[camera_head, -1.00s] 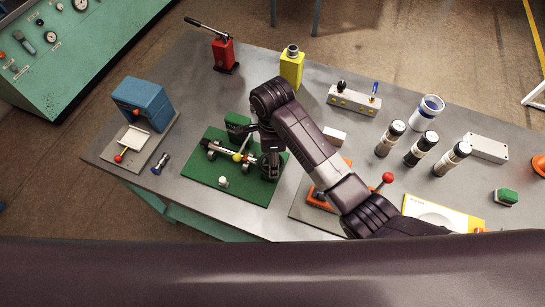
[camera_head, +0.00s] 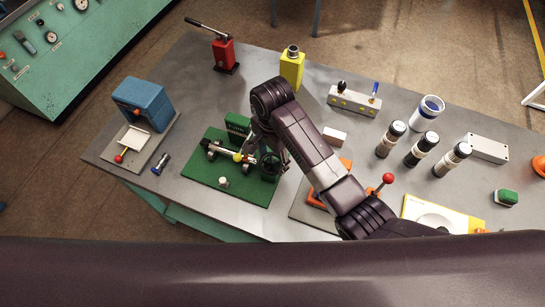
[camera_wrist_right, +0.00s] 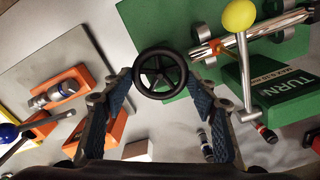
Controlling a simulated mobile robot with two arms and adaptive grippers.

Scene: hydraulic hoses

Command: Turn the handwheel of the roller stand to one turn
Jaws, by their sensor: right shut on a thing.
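The roller stand is on a green base plate (camera_head: 240,191) on the table, with bright rollers and a yellow-knobbed lever (camera_head: 237,157). Its black spoked handwheel (camera_head: 270,164) is at the plate's right end; it also shows in the right wrist view (camera_wrist_right: 160,73). My right gripper (camera_head: 268,150) is at the handwheel, its blue-padded fingers (camera_wrist_right: 159,77) on opposite sides of the rim and shut on it. My left gripper is not in view.
Right of the plate are an orange fixture (camera_head: 318,198) and a red-knobbed lever (camera_head: 387,178), partly behind my right arm. A blue box (camera_head: 146,100) stands left. Red (camera_head: 225,54) and yellow (camera_head: 291,68) units stand behind. Several dark cylinders stand right.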

